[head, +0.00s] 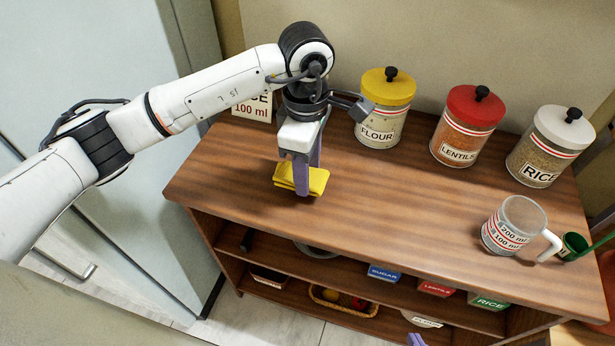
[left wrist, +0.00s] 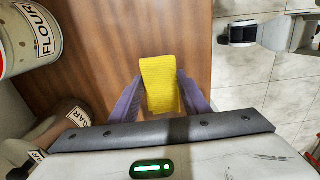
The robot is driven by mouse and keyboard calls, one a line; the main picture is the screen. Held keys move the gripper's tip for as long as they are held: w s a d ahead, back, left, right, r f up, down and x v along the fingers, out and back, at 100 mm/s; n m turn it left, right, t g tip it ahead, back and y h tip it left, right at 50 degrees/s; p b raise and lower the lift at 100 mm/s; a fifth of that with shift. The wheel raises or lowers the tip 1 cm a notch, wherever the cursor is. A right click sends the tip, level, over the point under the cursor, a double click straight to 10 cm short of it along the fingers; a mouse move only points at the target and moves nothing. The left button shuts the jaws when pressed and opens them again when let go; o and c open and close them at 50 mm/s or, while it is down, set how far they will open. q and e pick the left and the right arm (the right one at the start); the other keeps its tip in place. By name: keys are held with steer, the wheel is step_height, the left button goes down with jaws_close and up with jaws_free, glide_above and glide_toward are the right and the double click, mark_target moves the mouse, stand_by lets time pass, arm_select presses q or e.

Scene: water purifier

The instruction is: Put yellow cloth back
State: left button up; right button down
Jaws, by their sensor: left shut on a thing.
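The yellow cloth (head: 318,182) is a folded pad at the left part of the wooden counter top (head: 400,205). My left gripper (head: 302,185) comes down over it from above, its purple fingers shut on it. In the left wrist view the yellow cloth (left wrist: 161,85) sits between the two fingers of the left gripper (left wrist: 162,95). The cloth is at or just above the wood; I cannot tell if it touches. Only a small bluish tip, perhaps my right gripper (head: 415,340), shows at the bottom edge of the head view.
Flour (head: 383,115), lentils (head: 463,130) and rice (head: 545,150) jars stand along the back. A measuring cup (head: 512,225) stands at the right, beside a green-handled item (head: 577,245). The counter's middle is clear. Shelves below hold boxes and a basket (head: 345,301).

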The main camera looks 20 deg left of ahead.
arm_select(q)
step_height(320, 180, down, 3)
steer(key=shift+f, duration=0.1)
steer(key=o, duration=0.9)
step_height(320, 180, up, 12)
steer(key=shift+s+r+b, duration=0.1)
steer(key=shift+b, duration=0.45)
